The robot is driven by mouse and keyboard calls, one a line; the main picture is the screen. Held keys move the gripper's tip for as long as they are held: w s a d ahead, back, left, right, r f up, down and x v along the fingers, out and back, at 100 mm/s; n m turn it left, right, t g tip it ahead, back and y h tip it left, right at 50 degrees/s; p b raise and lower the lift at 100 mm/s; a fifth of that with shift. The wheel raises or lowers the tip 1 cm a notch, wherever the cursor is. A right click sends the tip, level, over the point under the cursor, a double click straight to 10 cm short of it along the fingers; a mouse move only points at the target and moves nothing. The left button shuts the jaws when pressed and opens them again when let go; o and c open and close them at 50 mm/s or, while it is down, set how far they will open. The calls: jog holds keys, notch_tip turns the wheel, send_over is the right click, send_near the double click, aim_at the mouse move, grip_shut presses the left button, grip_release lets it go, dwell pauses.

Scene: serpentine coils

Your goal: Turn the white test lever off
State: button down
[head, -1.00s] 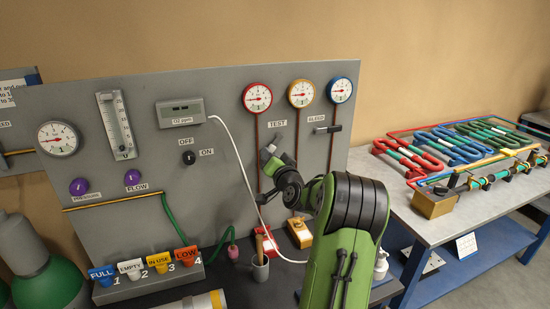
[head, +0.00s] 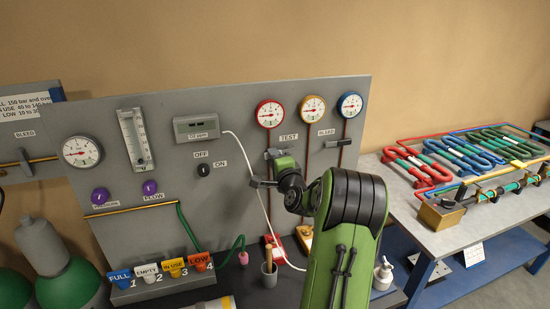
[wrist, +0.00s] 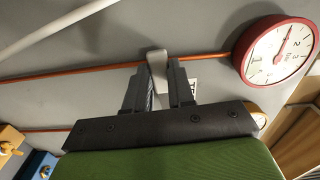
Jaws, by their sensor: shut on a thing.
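The white test lever (wrist: 157,62) stands out from the grey panel, next to the orange pipe, in the wrist view. My gripper (wrist: 161,82) is shut on it, with one dark finger on either side of its lower part. In the head view my gripper (head: 268,166) is at the panel below the TEST label (head: 288,138) and the red-rimmed gauge (head: 269,113). There, my gripper and wrist hide most or all of the lever.
A dark bleed lever (head: 338,143) sticks out to the right of my gripper. A white hose (head: 246,165) hangs close on its left. A bench (head: 490,215) with coloured coils stands at the right.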

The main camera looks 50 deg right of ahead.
jog(key=shift+r+m, duration=0.25)
jog(key=shift+m, duration=0.25)
jog(key=c, duration=1)
grip_release()
jog(key=shift+o, duration=0.2)
jog(key=b+v, duration=0.4)
jog(key=v, duration=1.1)
jog(key=shift+s+a+b, duration=0.2)
jog(key=shift+s+b, duration=0.15)
jog(key=shift+b, duration=0.05)
